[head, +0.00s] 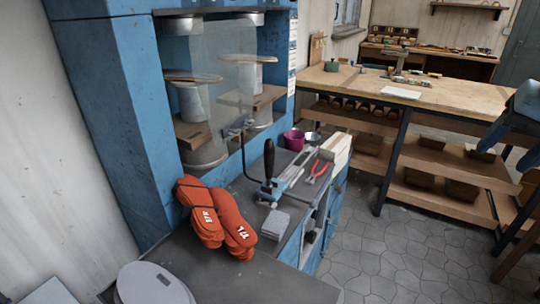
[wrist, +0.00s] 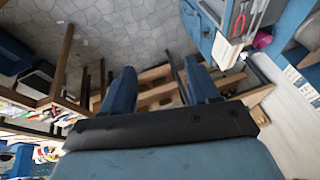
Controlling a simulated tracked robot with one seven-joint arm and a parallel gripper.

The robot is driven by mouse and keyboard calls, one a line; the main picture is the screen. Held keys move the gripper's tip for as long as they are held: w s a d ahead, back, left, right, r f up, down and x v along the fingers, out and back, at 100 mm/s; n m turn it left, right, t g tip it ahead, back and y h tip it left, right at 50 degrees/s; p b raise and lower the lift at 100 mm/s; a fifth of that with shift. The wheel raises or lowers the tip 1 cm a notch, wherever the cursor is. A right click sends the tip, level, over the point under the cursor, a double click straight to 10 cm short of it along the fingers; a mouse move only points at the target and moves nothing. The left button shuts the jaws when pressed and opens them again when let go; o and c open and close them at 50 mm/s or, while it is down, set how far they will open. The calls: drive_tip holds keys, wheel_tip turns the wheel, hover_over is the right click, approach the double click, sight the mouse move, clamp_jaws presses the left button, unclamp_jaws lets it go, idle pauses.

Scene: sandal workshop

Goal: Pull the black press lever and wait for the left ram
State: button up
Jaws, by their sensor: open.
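The black press lever (head: 269,160) stands upright on the grey counter in front of the blue press (head: 122,118) in the head view. Two rams show behind the press's clear guard; the left ram column (head: 194,103) has a thin round plate above it, and the right one (head: 249,78) is similar. Whether the rams are moving cannot be told. My gripper (wrist: 159,78) is open and empty in the wrist view, with its two blue fingers apart over the floor and shelving. It is well away from the lever.
Orange soles (head: 215,218) strapped in a bundle, a grey block stack (head: 275,224), red-handled pliers (head: 317,172) and a magenta cup (head: 293,140) crowd the counter around the lever. A wooden workbench (head: 440,93) stands at the right. Tiled floor (head: 385,255) between is clear.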

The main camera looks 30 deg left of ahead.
drive_tip(key=w+a+m+g+y, duration=0.1)
drive_tip(key=w+a+m+g, duration=0.1)
drive_tip(key=w+a, duration=0.6)
drive_tip(key=w+a+m+g+y, duration=0.15)
drive_tip(key=w+a, duration=0.25)
drive_tip(key=a, duration=0.8)
drive_tip(key=m+g, duration=0.4)
hover_over(267, 177)
drive_tip(key=shift+h, duration=0.35)
drive_tip(key=f, duration=2)
drive_tip(key=shift+w+a, duration=0.15)
drive_tip(key=shift+w, duration=0.2)
clamp_jaws()
